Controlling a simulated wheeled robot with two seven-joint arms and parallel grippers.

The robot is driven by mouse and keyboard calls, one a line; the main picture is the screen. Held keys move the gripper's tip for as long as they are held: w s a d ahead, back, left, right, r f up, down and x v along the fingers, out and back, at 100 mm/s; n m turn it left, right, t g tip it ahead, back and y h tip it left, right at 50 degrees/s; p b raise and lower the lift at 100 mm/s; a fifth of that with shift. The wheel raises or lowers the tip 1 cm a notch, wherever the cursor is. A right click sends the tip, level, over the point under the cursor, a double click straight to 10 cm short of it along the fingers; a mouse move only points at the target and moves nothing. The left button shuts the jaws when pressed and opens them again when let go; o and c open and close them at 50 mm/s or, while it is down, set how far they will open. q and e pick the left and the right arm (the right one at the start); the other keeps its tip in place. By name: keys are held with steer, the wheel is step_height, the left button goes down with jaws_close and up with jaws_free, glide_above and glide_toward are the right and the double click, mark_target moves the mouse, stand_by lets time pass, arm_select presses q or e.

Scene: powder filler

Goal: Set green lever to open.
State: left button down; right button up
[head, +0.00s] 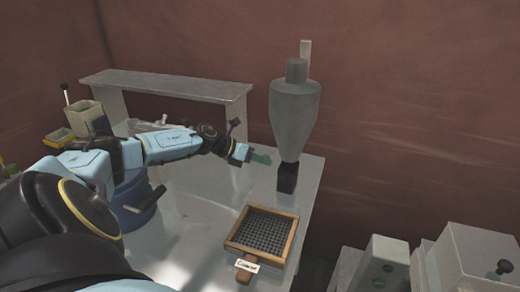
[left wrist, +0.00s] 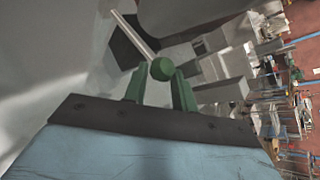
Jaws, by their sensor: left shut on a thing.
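The grey powder filler (head: 294,112) stands upright at the right end of the table, with a black outlet (head: 287,178) at its foot. My left gripper (head: 260,157) is just left of the filler's lower cone, its arm coming in from the left. In the left wrist view, the green round knob (left wrist: 162,69) of the lever is between the green fingers of my left gripper (left wrist: 159,86), which is shut on it. The lever's pale rod (left wrist: 133,34) runs up and left from the knob. In the head view the lever cannot be told from the fingers. My right gripper is out of view.
A wooden-framed sieve tray (head: 236,239) with a label lies at the table's front right. A grey raised shelf (head: 170,87) stands at the back. A blue round container (head: 135,216) is under my left arm. Grey boxes (head: 470,258) stand at the lower right.

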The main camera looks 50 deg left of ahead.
arm_select(q)
steer(key=shift+w+a+r, duration=0.2)
steer(key=shift+a+r, duration=0.05)
steer(key=shift+r, duration=0.2)
steer(key=shift+w+a+r, duration=0.2)
steer(key=shift+r, duration=0.25)
steer(key=c, duration=1.3)
jaws_free()
steer(key=shift+w+f, duration=0.1)
steer(key=shift+o, duration=1.2)
steer(key=shift+f, duration=0.15)
steer(key=shift+d+f, duration=0.1)
steer(key=p+v, duration=0.6)
steer(key=v, duration=0.7)
steer(key=shift+s, duration=0.25)
